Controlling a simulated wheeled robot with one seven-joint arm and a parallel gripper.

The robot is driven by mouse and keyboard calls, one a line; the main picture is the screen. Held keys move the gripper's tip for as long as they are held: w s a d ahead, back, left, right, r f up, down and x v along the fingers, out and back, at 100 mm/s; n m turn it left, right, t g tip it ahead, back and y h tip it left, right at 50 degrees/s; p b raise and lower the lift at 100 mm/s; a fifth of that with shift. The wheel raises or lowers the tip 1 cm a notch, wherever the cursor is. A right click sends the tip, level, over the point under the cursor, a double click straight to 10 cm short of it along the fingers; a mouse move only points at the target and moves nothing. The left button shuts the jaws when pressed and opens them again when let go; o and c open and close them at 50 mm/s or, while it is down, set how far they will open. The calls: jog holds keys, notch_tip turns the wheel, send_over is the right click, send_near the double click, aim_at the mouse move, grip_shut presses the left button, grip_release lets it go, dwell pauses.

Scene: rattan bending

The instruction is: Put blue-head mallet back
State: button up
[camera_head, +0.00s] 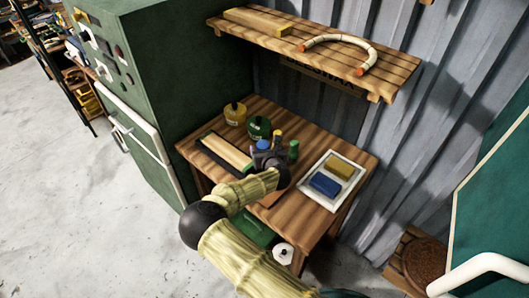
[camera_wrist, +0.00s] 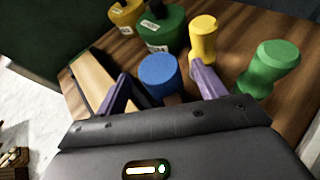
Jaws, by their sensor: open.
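The blue-head mallet shows its round blue head (camera_wrist: 160,72) in the wrist view; the head also shows in the head view (camera_head: 263,144). Most of its lower part is hidden by my gripper. My gripper (camera_wrist: 164,88) is open, with one purple-grey finger on each side of the blue head in the picture. I cannot tell whether the fingers touch it. In the head view my gripper (camera_head: 268,158) is over the wooden table (camera_head: 205,150). A yellow-topped piece (camera_wrist: 202,40) and a green-topped piece (camera_wrist: 270,65) stand upright to the right.
A yellow jar (camera_head: 235,114) and a green jar (camera_head: 258,128) stand behind. A long pale wooden piece (camera_head: 226,152) lies left. A white tray (camera_head: 310,187) holds a yellow and a blue block on the right. A wall shelf (camera_head: 325,57) overhangs the back; a green cabinet (camera_head: 180,80) flanks the left.

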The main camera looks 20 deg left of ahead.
jog(key=shift+w+a+f, duration=0.15)
jog(key=shift+w+f, duration=0.1)
jog(key=shift+w, duration=0.1)
jog(key=shift+s, duration=0.1)
jog(key=shift+c, duration=0.2)
jog(key=c, duration=1.4)
jog(key=shift+a+r, duration=0.1)
jog(key=shift+r, duration=0.1)
jog(key=shift+s+r, duration=0.1)
jog(key=shift+r, duration=0.15)
notch_tip(320, 180, up, 9)
jog(key=shift+r+b, duration=0.15)
jog(key=shift+b, duration=0.95)
